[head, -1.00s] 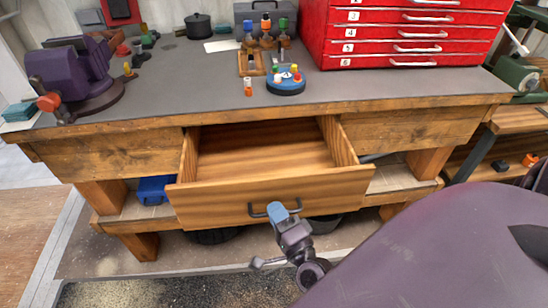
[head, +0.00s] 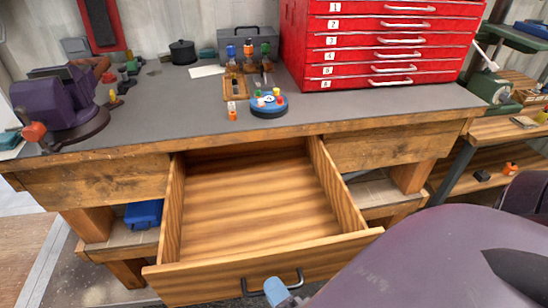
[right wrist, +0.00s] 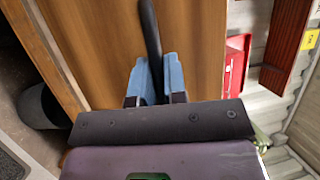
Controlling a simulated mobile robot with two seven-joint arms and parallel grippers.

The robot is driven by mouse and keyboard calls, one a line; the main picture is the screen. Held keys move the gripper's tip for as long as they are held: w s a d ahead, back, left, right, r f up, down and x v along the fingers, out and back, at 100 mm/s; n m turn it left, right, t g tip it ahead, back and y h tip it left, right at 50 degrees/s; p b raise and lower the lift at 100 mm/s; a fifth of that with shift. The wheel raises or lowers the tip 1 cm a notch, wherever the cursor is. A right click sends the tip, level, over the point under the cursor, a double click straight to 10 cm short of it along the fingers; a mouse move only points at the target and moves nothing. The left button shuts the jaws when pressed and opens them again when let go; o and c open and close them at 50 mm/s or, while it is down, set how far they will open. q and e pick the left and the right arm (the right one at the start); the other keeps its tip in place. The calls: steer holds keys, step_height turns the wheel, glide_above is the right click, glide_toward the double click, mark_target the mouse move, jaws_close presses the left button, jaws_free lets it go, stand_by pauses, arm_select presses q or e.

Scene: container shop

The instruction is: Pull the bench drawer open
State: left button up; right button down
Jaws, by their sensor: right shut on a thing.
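The bench drawer (head: 262,195) is pulled well out from under the workbench, and its empty wooden inside shows in the head view. Its front (head: 200,278) carries a dark bar handle (head: 299,277). My right gripper (head: 276,290) is at this handle, at the bottom edge of the head view. In the right wrist view, the blue fingertips of my right gripper (right wrist: 156,78) are closed on the dark handle (right wrist: 149,30), with the wooden drawer front (right wrist: 95,45) beyond. My left gripper is not in view.
The workbench top (head: 180,105) holds a purple vise (head: 60,105), a red tool chest (head: 385,45), a blue round holder (head: 262,106) and a black pot (head: 183,52). A blue bin (head: 144,213) sits on the shelf below. A green machine (head: 492,88) stands at the right.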

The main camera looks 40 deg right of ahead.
steer(key=c, duration=1.2)
jaws_free()
steer(key=v, duration=1.1)
steer(key=shift+b, duration=0.3)
steer(key=shift+d+r, duration=0.1)
